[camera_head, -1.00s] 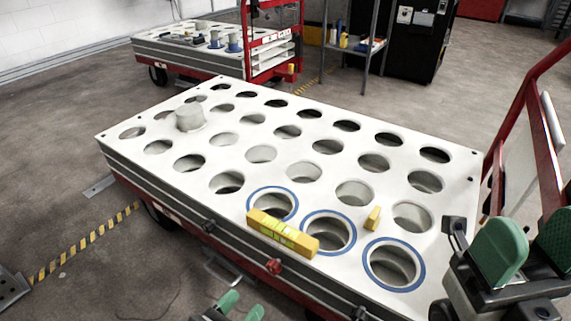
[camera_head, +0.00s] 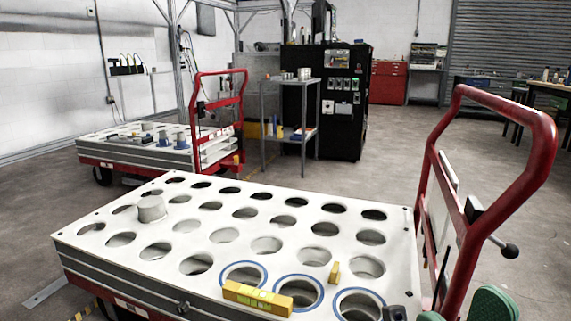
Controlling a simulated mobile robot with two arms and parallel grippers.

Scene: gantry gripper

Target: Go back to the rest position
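My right gripper (camera_head: 462,311) is at the bottom right edge, partly cut off. Its two green finger pads show apart, with nothing seen between them. It is in front of the near right corner of the white cart top (camera_head: 215,222), beside the red handle. My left gripper is out of view.
The cart top has rows of round holes, some ringed in blue. A yellow level (camera_head: 257,299), a small yellow block (camera_head: 334,272) and a pale cylinder (camera_head: 151,208) are on it. A red handle (camera_head: 543,140) rises at right. A second cart (camera_head: 150,155) and a shelf (camera_head: 290,82) stand behind.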

